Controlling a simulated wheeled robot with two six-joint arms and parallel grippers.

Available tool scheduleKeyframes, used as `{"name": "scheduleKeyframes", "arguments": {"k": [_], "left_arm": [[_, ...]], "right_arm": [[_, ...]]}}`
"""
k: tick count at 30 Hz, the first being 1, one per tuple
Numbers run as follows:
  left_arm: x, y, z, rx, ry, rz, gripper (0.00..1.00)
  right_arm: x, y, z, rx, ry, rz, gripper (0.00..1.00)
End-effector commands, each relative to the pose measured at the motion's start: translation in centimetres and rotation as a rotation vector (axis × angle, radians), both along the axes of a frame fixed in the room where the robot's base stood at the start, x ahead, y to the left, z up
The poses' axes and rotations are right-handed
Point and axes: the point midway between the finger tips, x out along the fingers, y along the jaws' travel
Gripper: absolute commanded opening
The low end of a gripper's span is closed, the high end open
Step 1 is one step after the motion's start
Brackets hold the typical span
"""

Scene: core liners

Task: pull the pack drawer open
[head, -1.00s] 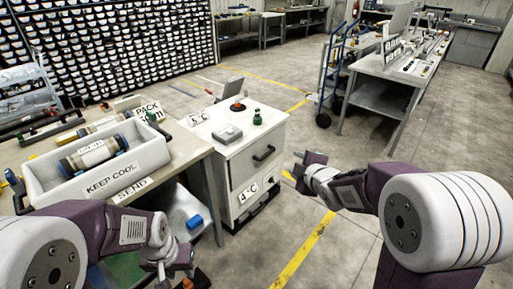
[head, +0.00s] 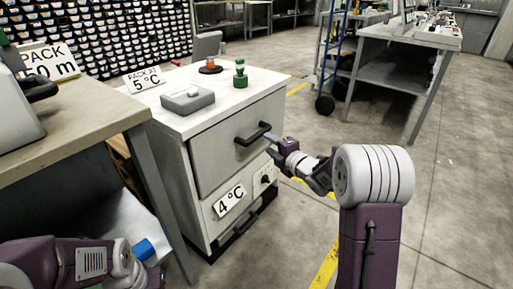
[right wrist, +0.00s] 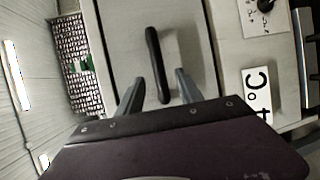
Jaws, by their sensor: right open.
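The pack drawer (head: 220,155) is the upper grey-white front of the white cabinet (head: 170,165); it looks shut. Its black bar handle (head: 253,134) sits on the front, and it also shows in the right wrist view (right wrist: 154,55). My right gripper (head: 270,142) is at the handle's right end. In the right wrist view its two fingers (right wrist: 158,88) are spread, with the near end of the handle between them and a gap on each side. My left forearm is at the lower left of the head view; its fingertips are not seen.
A lower handle (head: 238,222) is below. A workbench (head: 85,110) is at left.

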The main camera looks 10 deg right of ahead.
Motion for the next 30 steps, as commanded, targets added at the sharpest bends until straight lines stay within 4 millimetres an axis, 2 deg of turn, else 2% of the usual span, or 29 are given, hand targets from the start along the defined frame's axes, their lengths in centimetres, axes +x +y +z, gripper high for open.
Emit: {"name": "scheduleKeyframes", "arguments": {"k": [5, 12, 16, 21, 27, 28, 30], "left_arm": [[0.0, 0.0, -0.4, 0.000, -0.001, 0.000, 0.36], [0.0, 0.0, -2.6, 0.000, 0.000, 0.000, 0.36], [0.0, 0.0, -3.1, 0.000, 0.000, 0.000, 0.36], [0.0, 0.0, -3.2, 0.000, 0.000, 0.000, 0.36], [0.0, 0.0, -3.2, 0.000, -0.001, 0.000, 0.36], [0.0, 0.0, -3.2, 0.000, -0.001, 0.000, 0.36], [0.0, 0.0, -3.2, 0.000, 0.000, 0.000, 0.36]], "right_arm": [[1.0, 0.3, -0.2, -0.001, -0.002, 0.002, 0.43], [5.8, 1.7, -1.3, -0.001, -0.002, 0.003, 0.43], [7.7, 2.1, -1.4, 0.000, -0.002, 0.002, 0.43], [8.6, 2.4, -1.4, 0.001, -0.001, 0.001, 0.43], [8.6, 2.4, -1.4, 0.001, -0.001, 0.000, 0.43], [8.6, 2.4, -1.4, 0.001, 0.000, 0.000, 0.38], [8.6, 2.4, -1.4, 0.001, 0.000, 0.000, 0.18]]}}
